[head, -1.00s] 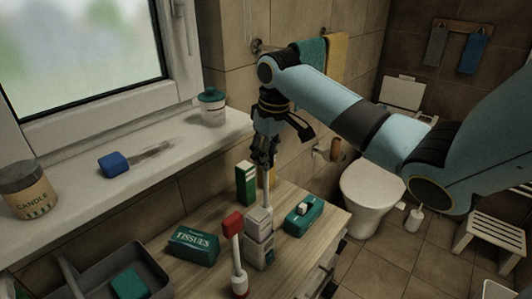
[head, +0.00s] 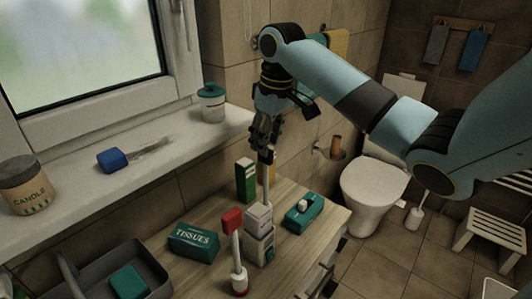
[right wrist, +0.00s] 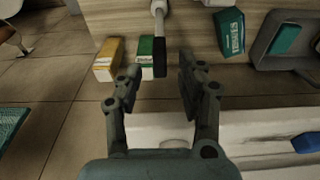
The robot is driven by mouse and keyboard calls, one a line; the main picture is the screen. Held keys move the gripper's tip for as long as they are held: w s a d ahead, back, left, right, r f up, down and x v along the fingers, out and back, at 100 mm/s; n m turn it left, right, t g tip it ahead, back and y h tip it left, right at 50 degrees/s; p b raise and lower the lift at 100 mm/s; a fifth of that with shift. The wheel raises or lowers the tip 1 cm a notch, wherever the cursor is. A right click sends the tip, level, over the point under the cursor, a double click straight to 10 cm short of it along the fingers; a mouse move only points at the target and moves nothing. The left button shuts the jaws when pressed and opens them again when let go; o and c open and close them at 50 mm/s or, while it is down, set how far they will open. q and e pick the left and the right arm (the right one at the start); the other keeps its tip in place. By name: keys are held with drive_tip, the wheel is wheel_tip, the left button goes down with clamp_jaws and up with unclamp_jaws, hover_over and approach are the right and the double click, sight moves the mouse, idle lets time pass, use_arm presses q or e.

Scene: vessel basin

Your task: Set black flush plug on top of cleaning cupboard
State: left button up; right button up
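The black flush plug (head: 269,158) shows as a dark end on top of a pale, upright rod. The rod stands on the wooden top of the cleaning cupboard (head: 200,280), its foot hidden behind stacked pale boxes. In the right wrist view the black end (right wrist: 159,56) lies between and beyond the fingertips. My right gripper (head: 264,146) is above it, pointing down. My left gripper is not in view.
On the cupboard top are a green box (head: 246,180), pale boxes (head: 259,238), a red-topped stick (head: 233,220), a tissue box (head: 193,242), a teal box (head: 303,213) and a grey caddy (head: 160,285). The sill (head: 180,140) runs along the left. A toilet (head: 372,190) stands behind right.

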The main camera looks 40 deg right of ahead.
wheel_tip(320, 180, up, 8)
drive_tip(key=s+b, duration=0.1)
drive_tip(key=shift+s+f, duration=0.1)
drive_tip(key=shift+s, duration=0.05)
idle(0.5)
